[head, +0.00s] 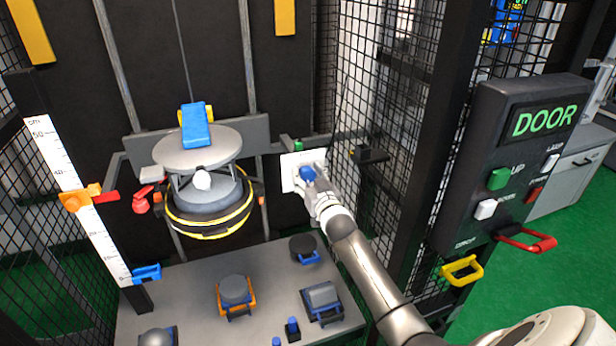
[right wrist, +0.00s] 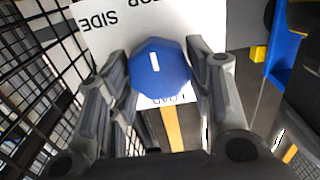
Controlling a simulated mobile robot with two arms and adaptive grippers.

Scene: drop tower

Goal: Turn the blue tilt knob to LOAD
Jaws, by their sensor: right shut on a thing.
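The blue tilt knob (right wrist: 158,68) is a faceted knob with a short white mark on its face, on a white plate (right wrist: 90,32). The word LOAD shows upside down just below the knob in the right wrist view, and the mark there runs nearly up and down. In the head view the knob (head: 307,173) is partly covered by my right gripper (head: 315,183). My right gripper (right wrist: 160,75) has a finger on each side of the knob and is shut on it. My left gripper is not in view.
The round carriage (head: 198,150) with a blue block on top hangs left of the plate. Black mesh (head: 390,120) stands close right of my right arm. Below is a grey bench (head: 190,290) with several small parts. The DOOR panel (head: 490,150) is at the right.

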